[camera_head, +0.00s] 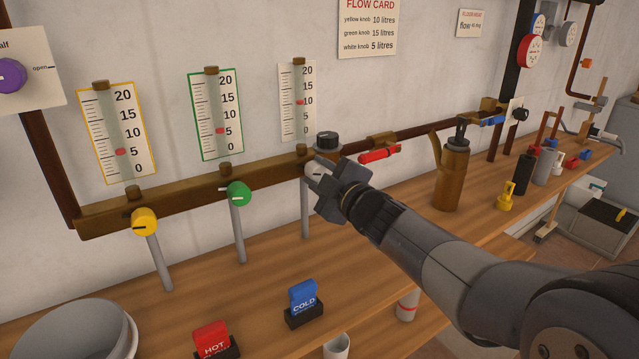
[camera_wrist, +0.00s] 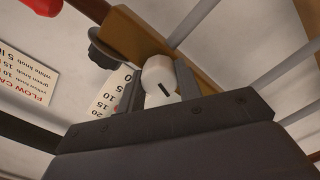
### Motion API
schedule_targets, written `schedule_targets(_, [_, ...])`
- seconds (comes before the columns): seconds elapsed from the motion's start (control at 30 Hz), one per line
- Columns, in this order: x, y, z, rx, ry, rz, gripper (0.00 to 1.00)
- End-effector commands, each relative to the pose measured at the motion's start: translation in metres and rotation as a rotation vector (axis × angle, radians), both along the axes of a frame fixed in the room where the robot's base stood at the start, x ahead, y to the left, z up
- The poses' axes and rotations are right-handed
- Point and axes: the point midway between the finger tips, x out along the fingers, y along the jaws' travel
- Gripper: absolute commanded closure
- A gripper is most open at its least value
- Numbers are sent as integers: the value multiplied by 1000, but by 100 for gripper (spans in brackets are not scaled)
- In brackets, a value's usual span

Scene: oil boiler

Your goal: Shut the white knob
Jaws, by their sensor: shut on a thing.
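The white knob (camera_wrist: 160,80) sits on the brass manifold (camera_head: 180,197) below the third flow gauge (camera_head: 298,100). In the wrist view it lies between the two fingers of my gripper (camera_wrist: 160,95), and a dark pointer mark shows on its face. In the head view my gripper (camera_head: 322,180) covers most of the knob, with a pale part of it (camera_head: 314,168) showing. My gripper is shut on the white knob. The red marker of the third gauge stands near 10.
The yellow knob (camera_head: 144,222) and green knob (camera_head: 238,194) sit to the left on the same manifold. A black knob (camera_head: 327,139) and a red-handled valve (camera_head: 380,155) are close by on the right. A brass can (camera_head: 451,175) stands on the bench.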

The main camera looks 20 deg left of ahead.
Motion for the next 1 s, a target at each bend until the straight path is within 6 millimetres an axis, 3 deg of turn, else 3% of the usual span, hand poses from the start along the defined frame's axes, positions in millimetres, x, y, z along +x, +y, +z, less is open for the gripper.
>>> schedule_targets(1.0, [0,0,-4,-601,-702,1,89])
